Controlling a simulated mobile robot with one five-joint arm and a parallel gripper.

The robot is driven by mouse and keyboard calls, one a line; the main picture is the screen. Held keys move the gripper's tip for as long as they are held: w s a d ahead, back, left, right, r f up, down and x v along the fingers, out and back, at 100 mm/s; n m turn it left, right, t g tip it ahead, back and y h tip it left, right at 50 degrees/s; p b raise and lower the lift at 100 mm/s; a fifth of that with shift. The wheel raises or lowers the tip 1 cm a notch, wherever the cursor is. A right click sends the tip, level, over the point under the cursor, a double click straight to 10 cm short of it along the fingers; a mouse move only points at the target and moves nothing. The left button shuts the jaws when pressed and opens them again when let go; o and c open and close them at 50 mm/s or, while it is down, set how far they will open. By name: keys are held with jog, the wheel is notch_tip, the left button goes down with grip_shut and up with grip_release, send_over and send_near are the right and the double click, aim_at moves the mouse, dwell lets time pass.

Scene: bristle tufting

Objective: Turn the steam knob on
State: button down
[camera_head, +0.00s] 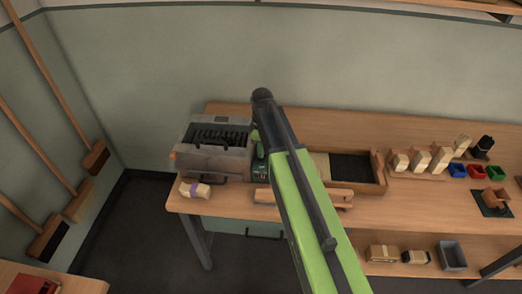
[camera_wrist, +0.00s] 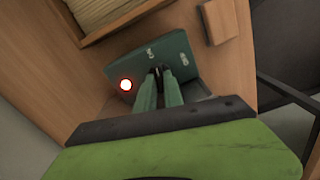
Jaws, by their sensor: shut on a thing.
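A dark green control box (camera_wrist: 118,68) shows in the wrist view, with a glowing red-white light (camera_wrist: 126,85) and small pale markings on its face. My gripper (camera_wrist: 158,72) reaches onto this face with its two green fingers close together. It is shut on a small dark knob, mostly hidden between the fingertips; I take it for the steam knob. How far the knob is turned cannot be told. In the head view the box (camera_head: 263,170) sits at the right side of a grey machine (camera_head: 215,150), partly behind my green arm.
The wooden bench (camera_head: 225,205) carries a wrapped block (camera_head: 195,190) at its left, a shallow wooden tray (camera_head: 352,184) right of my arm, and several wooden blocks and coloured bins farther right. Brooms lean on the left wall. A wooden block (camera_wrist: 219,20) lies near the box.

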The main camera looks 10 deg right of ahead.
jog(key=shift+d+n, duration=0.1)
jog(key=shift+n, duration=0.9)
jog(key=c, duration=1.5)
grip_release()
jog(key=shift+o, duration=0.2)
jog(key=shift+r, duration=0.1)
notch_tip(320, 180, up, 17)
jog(key=p, duration=1.7)
jog(key=shift+r, duration=0.1)
